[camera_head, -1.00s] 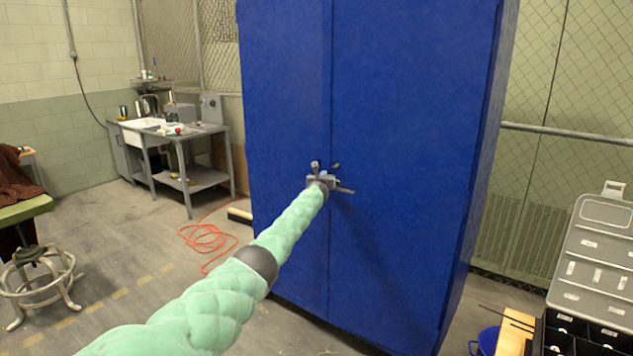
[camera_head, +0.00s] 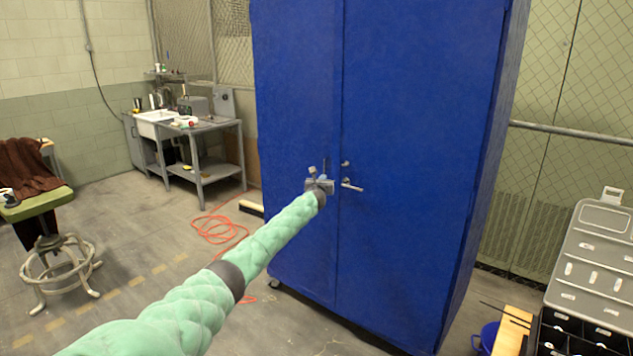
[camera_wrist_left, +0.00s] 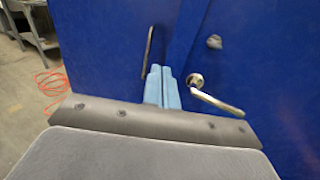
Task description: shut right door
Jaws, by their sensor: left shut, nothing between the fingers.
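The right door (camera_head: 420,130) of the tall blue cabinet has a silver lever handle (camera_head: 352,186) and a small round knob (camera_head: 345,164) above it. In the left wrist view, the handle (camera_wrist_left: 214,97) lies just right of the fingers. The left door (camera_head: 297,110) is beside it, with a thin upright handle (camera_wrist_left: 148,50). The doors look nearly flush; I cannot tell whether the right one is fully shut. My left gripper (camera_head: 322,172) is in front of the seam, left of the lever. Its blue fingers (camera_wrist_left: 163,84) are shut and empty; contact is unclear. My right gripper is out of view.
A grey workbench (camera_head: 205,150) stands at the back left, with an orange cable (camera_head: 218,228) on the floor. A stool (camera_head: 58,265) is at the far left. A grey case (camera_head: 595,255) and a blue bucket (camera_head: 487,336) are at the right. The floor before the cabinet is open.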

